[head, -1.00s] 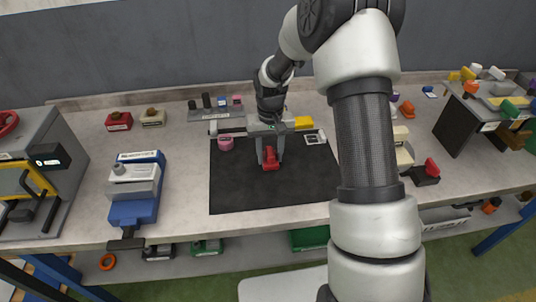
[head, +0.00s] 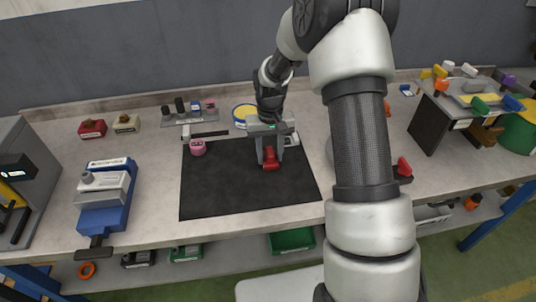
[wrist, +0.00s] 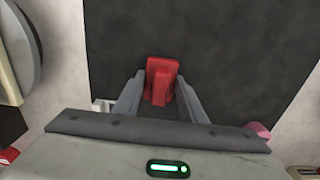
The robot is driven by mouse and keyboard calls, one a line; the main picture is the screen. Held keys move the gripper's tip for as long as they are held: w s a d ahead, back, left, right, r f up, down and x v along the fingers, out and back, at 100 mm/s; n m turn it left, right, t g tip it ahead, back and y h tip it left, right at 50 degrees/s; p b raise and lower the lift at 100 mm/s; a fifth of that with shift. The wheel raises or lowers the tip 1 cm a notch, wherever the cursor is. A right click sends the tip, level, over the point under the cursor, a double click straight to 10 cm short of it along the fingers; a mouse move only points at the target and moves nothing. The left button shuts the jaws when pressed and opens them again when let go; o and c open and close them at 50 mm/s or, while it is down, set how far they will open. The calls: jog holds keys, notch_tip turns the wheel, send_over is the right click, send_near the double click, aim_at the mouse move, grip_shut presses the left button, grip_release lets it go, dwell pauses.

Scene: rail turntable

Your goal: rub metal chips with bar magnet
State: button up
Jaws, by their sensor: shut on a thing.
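My gripper (head: 270,155) is over the black mat (head: 225,190) on the bench, near the mat's right side. Its jaws are shut on a red thing (head: 271,162), which may be the bar magnet. In the wrist view the red thing (wrist: 161,80) sits between the two grey fingers (wrist: 160,98), with the dark mat beneath it. I cannot tell whether it touches the mat. I cannot make out any metal chips on the mat.
A pink round item (head: 198,148) lies at the mat's back left. A blue vise (head: 105,198) stands left of the mat. A rack with coloured pieces (head: 470,105) is at the right. The mat's front left is clear.

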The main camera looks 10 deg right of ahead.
notch_tip(320, 180, up, 2)
jog(key=shift+a+r, duration=0.1)
jog(key=shift+r, duration=0.15)
jog(key=shift+a+r+p, duration=0.15)
jog(key=shift+r+p, duration=0.2)
jog(key=shift+p, duration=0.05)
jog(key=shift+r+p, duration=1.5)
jog(key=shift+r, duration=0.95)
